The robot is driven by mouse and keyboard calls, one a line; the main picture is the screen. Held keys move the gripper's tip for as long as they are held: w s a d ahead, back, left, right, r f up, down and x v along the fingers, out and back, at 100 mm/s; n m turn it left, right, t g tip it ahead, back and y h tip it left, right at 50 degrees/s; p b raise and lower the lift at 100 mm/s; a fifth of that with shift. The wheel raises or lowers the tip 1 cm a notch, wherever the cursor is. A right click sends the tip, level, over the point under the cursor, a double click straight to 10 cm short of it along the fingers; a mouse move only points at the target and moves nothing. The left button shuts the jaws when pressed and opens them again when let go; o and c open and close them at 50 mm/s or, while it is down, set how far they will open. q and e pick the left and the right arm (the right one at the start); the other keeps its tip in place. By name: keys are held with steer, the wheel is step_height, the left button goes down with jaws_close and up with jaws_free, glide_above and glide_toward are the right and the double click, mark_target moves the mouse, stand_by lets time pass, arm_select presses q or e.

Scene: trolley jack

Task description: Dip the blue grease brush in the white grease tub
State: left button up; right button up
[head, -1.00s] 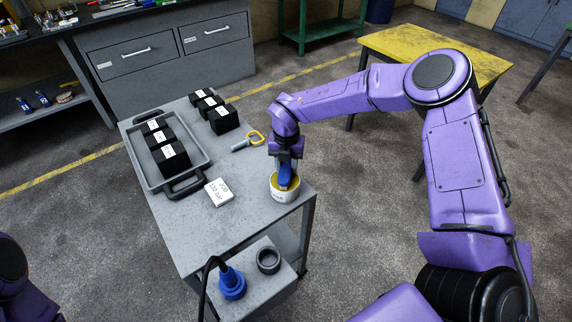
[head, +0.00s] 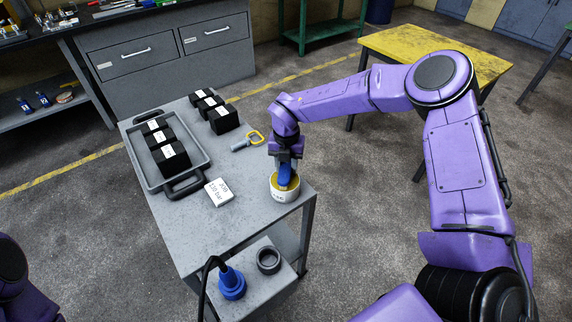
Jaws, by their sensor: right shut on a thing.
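The white grease tub (head: 285,193) stands on the grey trolley top near its right edge, with yellowish grease inside. The blue grease brush (head: 286,172) is upright in my right gripper (head: 286,162), which points straight down over the tub. The brush's lower end is inside the tub's mouth, and its tip is hidden by the rim and grease. My right gripper is shut on the brush. My left gripper is not in view; only a part of my left arm shows at the lower left edge.
On the trolley (head: 225,240) are a grey tray (head: 142,162) with black labelled blocks, more black blocks (head: 223,119), a white labelled box (head: 218,192) and a yellow-ringed pin (head: 247,141). A blue plug (head: 232,284) and dark ring (head: 268,260) sit on a lower shelf.

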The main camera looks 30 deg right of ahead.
steer(key=shift+s, duration=0.1)
steer(key=shift+r+p, duration=2.3)
steer(key=shift+r, duration=1.2)
